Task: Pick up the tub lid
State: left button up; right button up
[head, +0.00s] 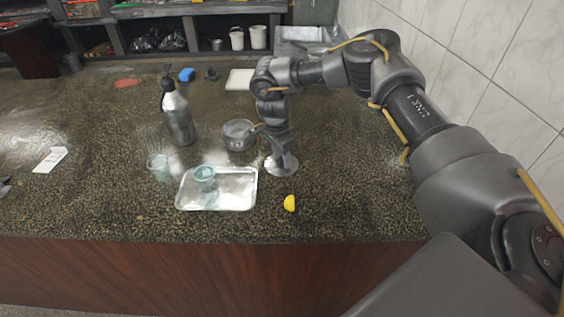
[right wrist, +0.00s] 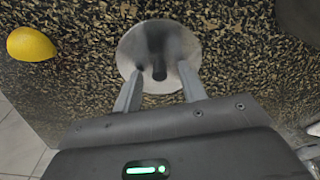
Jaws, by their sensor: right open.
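The tub lid (head: 284,169) looks like a round, silvery metal disc lying on the speckled counter, right of the grey tub (head: 238,134). My right gripper (head: 279,155) is above the lid, pointing down. I cannot tell whether the fingertips touch the lid. My left gripper is not in view.
A dark bottle (head: 178,115) stands behind. The counter's front edge is close; a tiled wall is at right.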

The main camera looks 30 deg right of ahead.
grip_shut()
jog(key=shift+r, duration=0.1)
dwell(0.3)
